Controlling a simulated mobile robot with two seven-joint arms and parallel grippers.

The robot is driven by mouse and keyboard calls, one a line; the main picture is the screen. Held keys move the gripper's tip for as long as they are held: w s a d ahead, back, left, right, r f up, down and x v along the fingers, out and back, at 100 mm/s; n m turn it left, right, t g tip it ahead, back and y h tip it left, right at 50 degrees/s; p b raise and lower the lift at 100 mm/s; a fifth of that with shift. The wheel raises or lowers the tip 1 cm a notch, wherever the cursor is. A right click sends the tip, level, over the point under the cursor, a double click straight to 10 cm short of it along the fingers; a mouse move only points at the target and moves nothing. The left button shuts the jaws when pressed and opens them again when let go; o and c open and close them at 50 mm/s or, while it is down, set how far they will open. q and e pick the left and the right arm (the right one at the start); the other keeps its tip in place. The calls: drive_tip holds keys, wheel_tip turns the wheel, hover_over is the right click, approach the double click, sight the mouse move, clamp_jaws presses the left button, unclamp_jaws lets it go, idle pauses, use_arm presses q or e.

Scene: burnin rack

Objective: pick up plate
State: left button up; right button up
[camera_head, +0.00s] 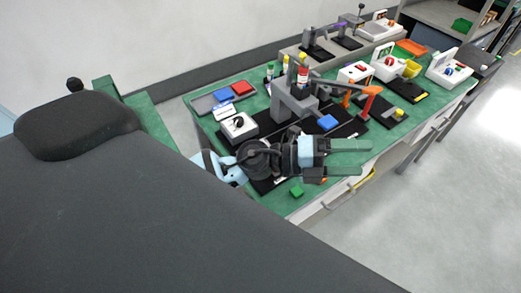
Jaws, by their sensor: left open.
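My left gripper (344,158) reaches in over the green table (385,140) near its front edge. Its two green fingers are spread apart with nothing visible between them. I cannot tell which thing is the plate. A blue flat piece (222,96) and a red flat piece (242,88) lie in a grey tray (203,105) at the table's left end. My arm hides part of the table beneath it. My right gripper is out of view.
A small green block (296,190) lies near the front edge below my gripper. An orange stand (368,99) and several white devices, one at the left (238,126), crowd the table. A shelf (440,15) stands at the back right. Open floor (440,200) lies to the right.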

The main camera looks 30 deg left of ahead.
use_arm(q)
drive_tip(key=w+a+f+m+g+y, duration=0.2)
drive_tip(key=a+f+m+g+y, duration=0.3)
drive_tip(key=f+m+g+y, duration=0.3)
drive_tip(key=w+a+y, duration=0.1)
drive_tip(key=a+y, duration=0.2)
drive_tip(key=a, duration=0.3)
drive_tip(key=w+a+f+y, duration=0.1)
drive_tip(key=a+y, duration=0.2)
drive_tip(key=a, duration=0.4)
drive_tip(key=w+a+g+y, duration=0.1)
drive_tip(key=a+y, duration=0.2)
drive_tip(key=a, duration=0.3)
drive_tip(key=shift+w+a+f, duration=0.15)
drive_tip(key=shift+a+f, duration=0.2)
drive_tip(key=shift+f, duration=1.3)
drive_tip(key=shift+a+f, duration=0.15)
drive_tip(key=shift+f, duration=2.5)
